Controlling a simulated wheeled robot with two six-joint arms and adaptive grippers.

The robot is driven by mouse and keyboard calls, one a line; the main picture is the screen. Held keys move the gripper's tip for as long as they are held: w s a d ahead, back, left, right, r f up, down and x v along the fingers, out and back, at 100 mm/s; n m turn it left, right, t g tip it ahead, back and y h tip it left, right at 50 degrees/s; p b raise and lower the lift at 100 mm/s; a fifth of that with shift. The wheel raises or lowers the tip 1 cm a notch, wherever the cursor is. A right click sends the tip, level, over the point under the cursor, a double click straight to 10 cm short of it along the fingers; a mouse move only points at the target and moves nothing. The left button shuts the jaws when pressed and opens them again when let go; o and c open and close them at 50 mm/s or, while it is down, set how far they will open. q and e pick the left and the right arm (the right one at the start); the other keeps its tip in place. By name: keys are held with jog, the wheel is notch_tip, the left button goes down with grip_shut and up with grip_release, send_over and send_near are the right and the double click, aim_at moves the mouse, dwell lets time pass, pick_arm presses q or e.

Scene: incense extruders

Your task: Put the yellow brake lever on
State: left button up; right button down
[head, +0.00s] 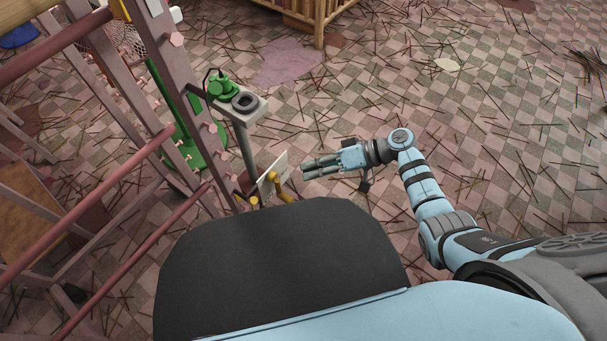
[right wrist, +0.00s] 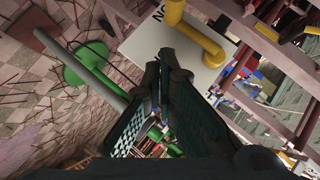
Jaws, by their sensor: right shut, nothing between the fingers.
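The yellow brake lever (head: 281,188) is a bent yellow bar at a white plate (head: 274,170), low on a grey post left of my right gripper. In the right wrist view the lever (right wrist: 197,38) crosses the white plate (right wrist: 178,62), which bears partly hidden dark lettering, just beyond my fingertips. My right gripper (head: 308,168) is shut and empty, pointing left at the plate with a small gap in the head view. In the right wrist view its fingertips (right wrist: 168,66) overlap the plate; I cannot tell whether they touch. My left gripper is not in view.
A small grey shelf (head: 252,113) with a green device (head: 221,87) tops the post. A reddish frame with rails (head: 165,60) fills the left. A bamboo structure (head: 318,22) stands at the back. The chequered floor at right is open, strewn with thin sticks.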

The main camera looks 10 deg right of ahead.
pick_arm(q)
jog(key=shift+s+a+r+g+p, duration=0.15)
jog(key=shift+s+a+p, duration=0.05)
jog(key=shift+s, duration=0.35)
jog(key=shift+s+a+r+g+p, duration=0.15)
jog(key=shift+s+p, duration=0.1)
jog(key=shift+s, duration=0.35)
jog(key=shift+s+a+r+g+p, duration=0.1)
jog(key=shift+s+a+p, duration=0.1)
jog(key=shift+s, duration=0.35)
pick_arm(e)
jog(key=v, duration=0.9)
jog(key=shift+d+f, duration=0.1)
jog(key=shift+f, duration=0.05)
